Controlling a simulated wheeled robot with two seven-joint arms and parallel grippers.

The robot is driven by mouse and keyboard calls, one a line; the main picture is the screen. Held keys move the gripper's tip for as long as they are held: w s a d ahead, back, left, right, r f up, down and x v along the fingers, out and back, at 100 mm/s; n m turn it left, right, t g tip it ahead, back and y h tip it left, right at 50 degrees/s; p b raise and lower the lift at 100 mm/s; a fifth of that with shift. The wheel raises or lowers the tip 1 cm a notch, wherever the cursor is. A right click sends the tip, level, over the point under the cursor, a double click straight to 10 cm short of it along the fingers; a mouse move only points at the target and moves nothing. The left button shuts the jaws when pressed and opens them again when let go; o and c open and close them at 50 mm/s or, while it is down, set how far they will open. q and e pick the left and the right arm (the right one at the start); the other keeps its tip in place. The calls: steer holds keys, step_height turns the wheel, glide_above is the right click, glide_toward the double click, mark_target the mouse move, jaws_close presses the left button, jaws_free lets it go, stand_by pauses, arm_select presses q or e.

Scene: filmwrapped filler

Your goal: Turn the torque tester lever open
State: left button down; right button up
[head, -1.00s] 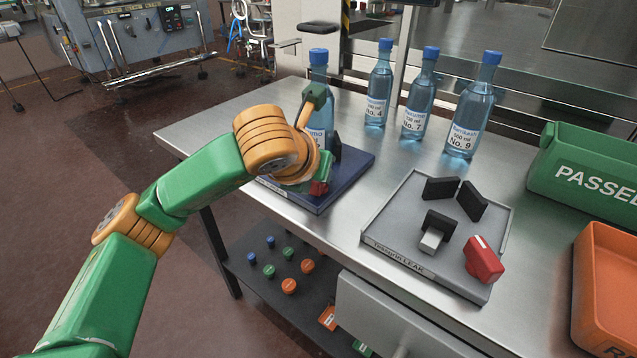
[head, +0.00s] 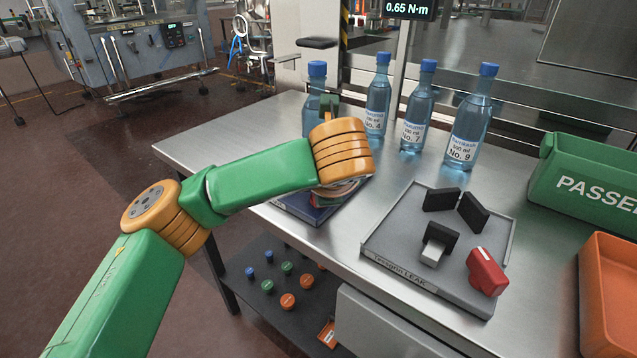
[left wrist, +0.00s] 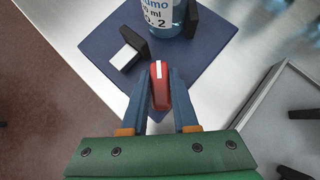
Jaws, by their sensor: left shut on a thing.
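The torque tester (left wrist: 98,42) is a dark blue plate at the table's left. It carries black jaws, a white block and a bottle labelled No. 2 (left wrist: 160,12). In the left wrist view its red lever (left wrist: 160,90) with a white stripe sits between the fingers of my left gripper (left wrist: 161,72), which is shut on it. In the head view my left wrist covers the lever and much of the blue plate (head: 290,204). The bottle (head: 313,115) stands behind my wrist, partly hidden. My right gripper is not in view.
A grey leak tester (head: 385,240) with its own red lever (head: 485,271) stands to the right. Several blue-capped bottles (head: 412,118) stand behind. A green PASSED bin (head: 570,195) and an orange bin (head: 607,270) are at the right. A display (head: 409,9) reads 0.65 N·m.

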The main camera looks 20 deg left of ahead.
arm_select(q)
steer(key=shift+r, duration=0.1)
steer(key=c, duration=0.7)
jaws_free()
steer(key=shift+w, duration=0.1)
steer(key=v, duration=0.7)
steer(key=shift+p, duration=0.3)
